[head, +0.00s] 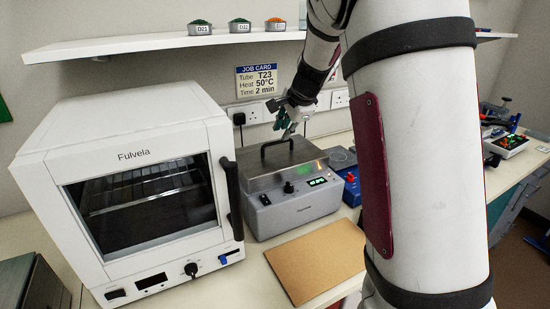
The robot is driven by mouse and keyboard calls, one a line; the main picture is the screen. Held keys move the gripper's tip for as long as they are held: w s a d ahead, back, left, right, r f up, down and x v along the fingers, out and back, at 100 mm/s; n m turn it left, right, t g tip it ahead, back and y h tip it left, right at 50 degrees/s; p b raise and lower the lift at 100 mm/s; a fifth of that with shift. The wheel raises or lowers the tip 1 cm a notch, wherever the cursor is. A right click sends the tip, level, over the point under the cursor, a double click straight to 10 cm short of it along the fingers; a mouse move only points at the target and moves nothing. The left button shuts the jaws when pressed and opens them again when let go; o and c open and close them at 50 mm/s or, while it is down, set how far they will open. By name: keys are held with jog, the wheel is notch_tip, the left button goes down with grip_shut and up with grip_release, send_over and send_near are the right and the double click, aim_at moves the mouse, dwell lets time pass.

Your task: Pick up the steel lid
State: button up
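The steel lid (262,167) is a grey metal cover with a dark arched handle (276,143). It sits on top of a grey bench bath (282,214) that has a knob and a green lit display. My gripper (287,119) is above the lid's back right part, close to the handle in the picture. It looks apart from the handle. The gripper is small and dark here, and I cannot tell whether its fingers are open or shut.
A white oven (130,150) with a dark glass door stands close left of the bath. A brown board (318,260) lies in front. A blue device (352,190) stands to the right. A shelf (150,44) with small labelled pots hangs above. My arm hides much of the right side.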

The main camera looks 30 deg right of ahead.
aim_at(279, 142)
jog(key=x, duration=0.7)
jog(key=shift+f, duration=0.3)
jog(key=shift+r, duration=0.1)
grip_shut()
